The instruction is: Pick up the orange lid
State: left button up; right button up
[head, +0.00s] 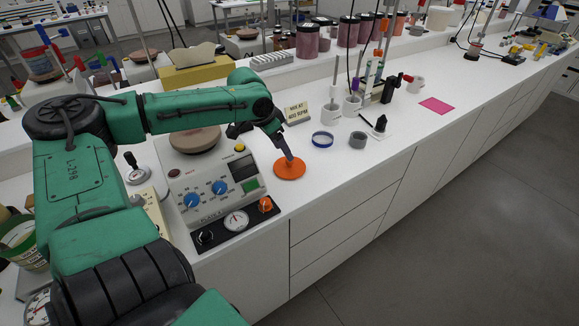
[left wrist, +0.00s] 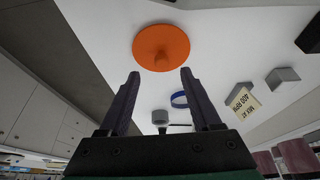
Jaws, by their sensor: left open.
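The orange lid (head: 289,171) is a flat round disc lying on the white bench, to the right of the control box. In the left wrist view the lid (left wrist: 150,38) is at the top centre, with a small knob (left wrist: 161,58) at its middle. My left gripper (head: 289,157) is above the lid and hides part of it in the head view. In the left wrist view its two dark fingers (left wrist: 158,72) are spread with nothing between them, and the lid is just beyond their tips. My right gripper is not in view.
A blue ring (head: 322,139) and a grey cup (head: 357,141) stand right of the lid. A small sign (head: 298,112) is behind. The control box (head: 215,189) with blue knobs is close on the left. The bench's front edge is near; a pink sheet (head: 437,105) lies farther right.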

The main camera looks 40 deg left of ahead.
aim_at(290, 164)
pick_arm(q)
jog(key=x, duration=0.6)
jog(key=shift+w+a+f, duration=0.1)
jog(key=shift+w+a, duration=0.05)
grip_shut()
